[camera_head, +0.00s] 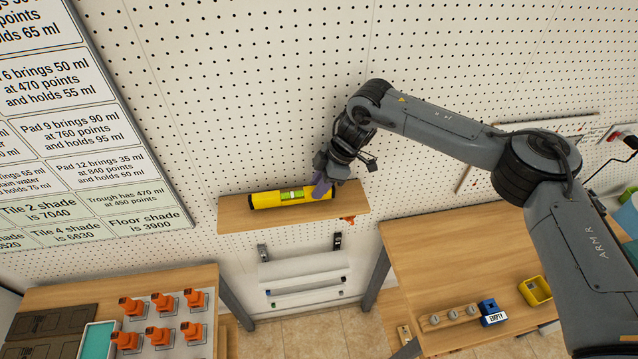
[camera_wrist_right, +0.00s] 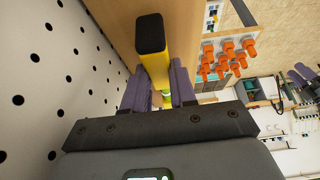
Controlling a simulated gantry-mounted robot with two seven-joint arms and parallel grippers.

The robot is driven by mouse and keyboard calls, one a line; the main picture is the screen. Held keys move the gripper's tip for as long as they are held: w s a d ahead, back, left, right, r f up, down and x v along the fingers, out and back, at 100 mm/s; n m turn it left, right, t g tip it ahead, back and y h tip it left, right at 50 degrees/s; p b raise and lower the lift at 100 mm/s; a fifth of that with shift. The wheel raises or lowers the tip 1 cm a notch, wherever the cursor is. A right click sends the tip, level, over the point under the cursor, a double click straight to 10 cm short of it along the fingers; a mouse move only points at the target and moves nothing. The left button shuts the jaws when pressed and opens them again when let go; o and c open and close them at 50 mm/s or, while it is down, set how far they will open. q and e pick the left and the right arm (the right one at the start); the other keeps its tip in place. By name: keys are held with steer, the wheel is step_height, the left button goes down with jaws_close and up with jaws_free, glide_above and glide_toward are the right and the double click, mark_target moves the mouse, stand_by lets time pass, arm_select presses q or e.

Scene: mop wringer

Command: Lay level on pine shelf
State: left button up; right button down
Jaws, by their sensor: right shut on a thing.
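The yellow level (camera_head: 266,200) with black end caps and a green vial lies lengthwise along the pine shelf (camera_head: 250,221) in the head view. It looks level with the board; whether it touches the board is hard to tell. My right gripper (camera_head: 321,187) is at the level's right part, its purple fingers shut on it. In the right wrist view the level (camera_wrist_right: 155,62) runs between both fingers (camera_wrist_right: 158,88), with a black end cap towards the camera. The pine board (camera_wrist_right: 188,40) is beside it there. My left gripper is not in view.
A white pegboard wall (camera_head: 260,100) stands behind the shelf. White rollers (camera_head: 305,270) hang below it. A table at the lower left holds several orange pieces (camera_head: 162,302) on a tray.

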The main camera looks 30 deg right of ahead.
steer(key=shift+f, duration=0.1)
stand_by(0.3)
steer(key=shift+f, duration=0.3)
steer(key=c, duration=0.8)
jaws_free()
